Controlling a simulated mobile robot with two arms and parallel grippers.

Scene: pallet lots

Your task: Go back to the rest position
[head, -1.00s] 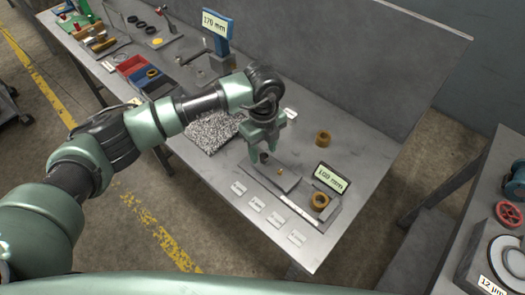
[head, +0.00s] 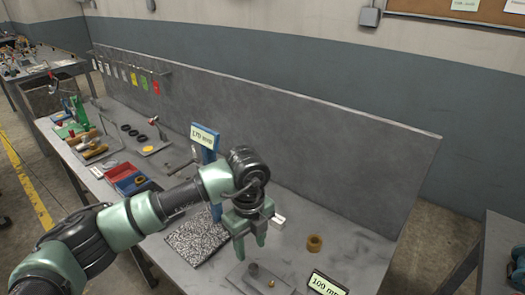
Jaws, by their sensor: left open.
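My left gripper (head: 251,241) hangs over the near part of the grey workbench (head: 345,247), pointing down. Its two green fingers are apart, with nothing between them. Below it, a grey plate (head: 240,276) lies on the bench with a small dark cylinder (head: 253,270) and a small brass piece (head: 271,284) on it. The fingertips appear above the dark cylinder, apart from it. My right gripper is not in view.
A brass ring (head: 314,243) stands right of my gripper, near a "100 mm" sign (head: 326,284). A blue post with a "170 mm" sign (head: 205,138) and a speckled plate (head: 196,238) are to the left. A tall grey back panel (head: 290,130) runs behind the bench.

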